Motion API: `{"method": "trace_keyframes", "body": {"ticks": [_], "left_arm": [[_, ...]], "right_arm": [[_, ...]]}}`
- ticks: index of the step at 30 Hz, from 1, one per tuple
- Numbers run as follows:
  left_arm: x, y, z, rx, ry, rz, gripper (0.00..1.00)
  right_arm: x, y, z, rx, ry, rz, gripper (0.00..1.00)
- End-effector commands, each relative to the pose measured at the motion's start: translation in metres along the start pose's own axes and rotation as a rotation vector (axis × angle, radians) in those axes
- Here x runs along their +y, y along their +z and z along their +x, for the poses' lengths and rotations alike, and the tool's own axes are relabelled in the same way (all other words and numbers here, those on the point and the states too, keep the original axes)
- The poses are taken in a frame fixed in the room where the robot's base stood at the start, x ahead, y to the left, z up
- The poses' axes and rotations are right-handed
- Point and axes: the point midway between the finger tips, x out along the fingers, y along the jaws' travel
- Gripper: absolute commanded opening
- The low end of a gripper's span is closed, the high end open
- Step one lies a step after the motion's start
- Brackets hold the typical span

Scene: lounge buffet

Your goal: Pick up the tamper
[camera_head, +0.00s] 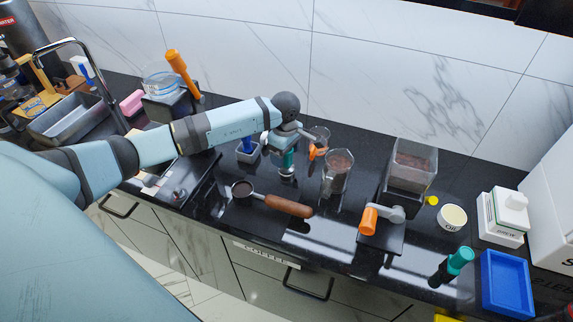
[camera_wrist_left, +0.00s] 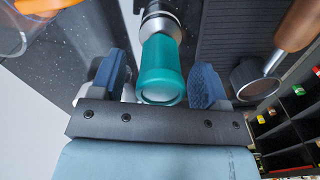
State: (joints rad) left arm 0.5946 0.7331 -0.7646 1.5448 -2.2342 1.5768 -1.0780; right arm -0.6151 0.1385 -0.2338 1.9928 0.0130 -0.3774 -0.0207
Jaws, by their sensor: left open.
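The tamper (camera_head: 287,160) has a teal handle and a shiny metal base, and stands on the black counter below the end of my left arm. In the left wrist view the teal handle of the tamper (camera_wrist_left: 161,75) lies between the two blue finger pads. My left gripper (camera_head: 283,146) is open around the handle; it also shows in the wrist view (camera_wrist_left: 160,86), with a gap visible on both sides. The gripper partly hides the tamper in the head view. My right gripper is not in view.
A portafilter (camera_head: 287,206) with a wooden handle lies just in front of the tamper. A glass jug (camera_head: 337,172) stands close to the right. A grinder with an orange knob (camera_head: 369,220), a blue tray (camera_head: 507,282) and a teal-topped black item (camera_head: 460,257) are further right.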

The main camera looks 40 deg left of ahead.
Motion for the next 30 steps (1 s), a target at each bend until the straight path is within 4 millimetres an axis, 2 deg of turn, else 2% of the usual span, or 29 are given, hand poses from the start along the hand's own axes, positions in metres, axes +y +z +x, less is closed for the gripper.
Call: {"method": "trace_keyframes", "body": {"ticks": [4, 11, 14, 20, 30], "left_arm": [[0.000, 0.000, 0.014, 0.000, 0.000, -0.002, 0.69], [0.000, 0.000, 0.017, 0.000, 0.002, -0.001, 0.69], [0.000, 0.000, 0.017, 0.000, 0.002, -0.001, 0.51], [0.000, 0.000, 0.017, 0.000, 0.002, -0.001, 0.05], [0.001, -0.001, 0.012, 0.000, 0.003, -0.001, 0.05]], "right_arm": [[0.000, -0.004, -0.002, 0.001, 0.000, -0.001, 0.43], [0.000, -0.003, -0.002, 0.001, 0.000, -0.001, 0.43], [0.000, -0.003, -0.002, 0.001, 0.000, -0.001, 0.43], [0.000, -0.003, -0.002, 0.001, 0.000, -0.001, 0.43], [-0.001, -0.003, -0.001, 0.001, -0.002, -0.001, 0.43]]}}
